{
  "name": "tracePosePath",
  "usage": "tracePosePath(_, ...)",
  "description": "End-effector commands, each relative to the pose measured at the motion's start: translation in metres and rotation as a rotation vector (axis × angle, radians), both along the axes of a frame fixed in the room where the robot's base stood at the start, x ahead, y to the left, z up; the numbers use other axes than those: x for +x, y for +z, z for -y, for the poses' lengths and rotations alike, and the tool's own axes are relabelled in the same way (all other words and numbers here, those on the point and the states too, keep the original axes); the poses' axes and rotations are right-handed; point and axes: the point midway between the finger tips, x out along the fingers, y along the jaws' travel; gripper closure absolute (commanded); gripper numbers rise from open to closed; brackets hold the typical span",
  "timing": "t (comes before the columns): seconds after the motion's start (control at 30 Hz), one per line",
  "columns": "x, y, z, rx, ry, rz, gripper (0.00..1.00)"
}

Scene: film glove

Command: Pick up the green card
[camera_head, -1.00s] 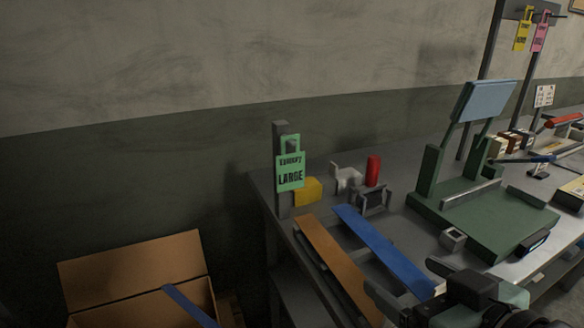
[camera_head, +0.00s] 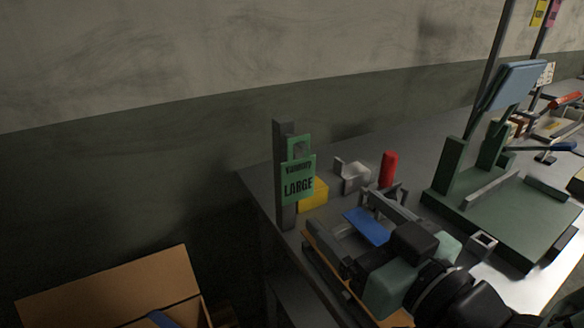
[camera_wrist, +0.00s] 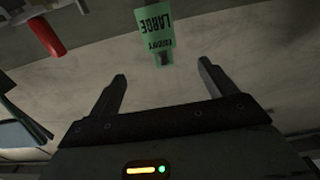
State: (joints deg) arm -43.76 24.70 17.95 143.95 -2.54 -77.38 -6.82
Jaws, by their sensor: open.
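The green card (camera_head: 299,178) reads "LARGE" and hangs upright on a grey post (camera_head: 285,210) at the left end of the workbench. It also shows upside down at the top middle of the wrist view (camera_wrist: 157,30), ahead of my fingers and between their lines. My gripper (camera_head: 350,245) is over the front left of the bench, to the right of and below the card, and apart from it. In the wrist view my gripper (camera_wrist: 163,82) has its two fingers wide apart with nothing between them.
A yellow block (camera_head: 314,194) is just right of the post. A grey bracket (camera_head: 352,175) and a red cylinder (camera_head: 388,168) stand behind. A green press-like stand (camera_head: 500,205) is to the right. An open cardboard box (camera_head: 110,290) is on the lower left.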

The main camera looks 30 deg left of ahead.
Motion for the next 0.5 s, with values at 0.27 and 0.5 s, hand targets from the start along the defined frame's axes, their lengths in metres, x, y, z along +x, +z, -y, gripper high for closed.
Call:
tracePosePath(0.27, 0.026, 0.003, -0.052, -0.001, 0.000, 0.000, 0.16)
tracePosePath(0.5, 0.046, 0.002, -0.088, -0.001, 0.000, 0.000, 0.16)
